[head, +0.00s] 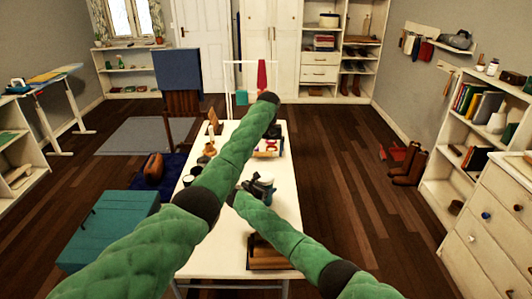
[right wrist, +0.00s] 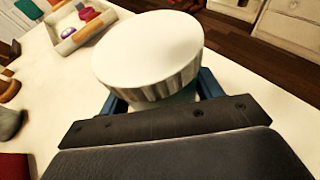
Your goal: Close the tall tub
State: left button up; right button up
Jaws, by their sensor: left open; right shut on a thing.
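The tall tub (head: 266,178) stands out as a small white-topped shape over the white table in the head view. In the right wrist view its wide white ribbed lid (right wrist: 148,50) covers the top, with a sliver of pale body (right wrist: 180,97) below. Whether the lid is fully seated cannot be told. My right gripper (head: 258,188) is shut on the tub, its blue fingers on either side below the lid. My left gripper (head: 272,128) is open, farther along the table, partly hidden by its own arm, and apart from the tub.
The white table (head: 215,258) runs away from me. A wooden box (head: 268,254) lies at its near end. A tray (right wrist: 103,24) with coloured items lies beyond the tub. Several small things line the table's left edge. A teal chest (head: 108,230) stands on the floor at left.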

jog(key=o, duration=2)
jog(key=shift+c, duration=0.2)
jog(key=shift+s+a+r, duration=0.1)
jog(key=shift+s+a, duration=0.2)
jog(key=shift+s, duration=0.05)
jog(key=b+v, duration=0.1)
jog(key=v, duration=0.5)
jog(key=shift+s+a+r+b, duration=0.2)
jog(key=shift+s+r+b, duration=0.1)
jog(key=shift+b, duration=0.1)
jog(key=shift+f, duration=0.1)
